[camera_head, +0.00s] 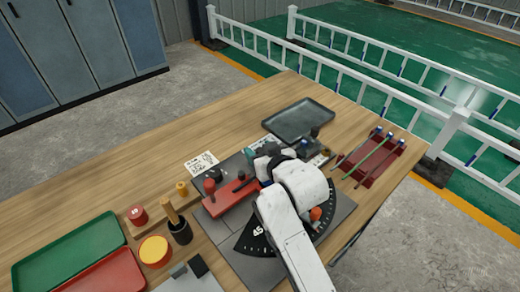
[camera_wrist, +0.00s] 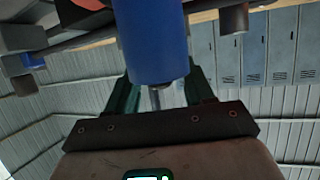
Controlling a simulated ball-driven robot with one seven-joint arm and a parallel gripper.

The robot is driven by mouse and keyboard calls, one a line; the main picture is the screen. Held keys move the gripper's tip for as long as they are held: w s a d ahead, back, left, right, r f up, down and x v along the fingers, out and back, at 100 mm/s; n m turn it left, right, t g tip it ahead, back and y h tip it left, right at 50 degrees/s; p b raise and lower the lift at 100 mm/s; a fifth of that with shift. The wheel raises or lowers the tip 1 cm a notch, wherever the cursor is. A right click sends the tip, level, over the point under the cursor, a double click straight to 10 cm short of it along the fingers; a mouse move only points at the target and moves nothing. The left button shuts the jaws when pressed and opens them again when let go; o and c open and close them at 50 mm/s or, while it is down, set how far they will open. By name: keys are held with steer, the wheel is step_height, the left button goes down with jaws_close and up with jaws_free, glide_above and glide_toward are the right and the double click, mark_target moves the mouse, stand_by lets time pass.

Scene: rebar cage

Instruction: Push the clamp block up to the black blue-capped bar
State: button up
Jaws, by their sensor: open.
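My gripper (camera_wrist: 159,92) shows at the bottom of the wrist view, with its dark green fingers apart. A large blue cylinder (camera_wrist: 150,40), like a bar's cap, stands in front of the fingers and hides part of the space between them. I cannot tell whether they touch it. A thin rod shows below it. In the head view my white arm reaches over the dark work plate and hides much of it. A red fixture (camera_head: 232,198) with a red knob lies left of my gripper. I cannot single out the clamp block or the black bar with certainty.
A red rack (camera_head: 372,166) at right holds several blue-capped bars. A dark tray (camera_head: 299,119) lies behind my gripper. A green tray (camera_head: 68,250), a red tray (camera_head: 105,275), a yellow-topped pot (camera_head: 154,250) and a black cup (camera_head: 180,232) stand at left. The table's back left is clear.

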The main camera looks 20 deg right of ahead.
steer(key=shift+w, duration=0.1)
steer(key=shift+c, duration=0.2)
jaws_close()
stand_by(0.5)
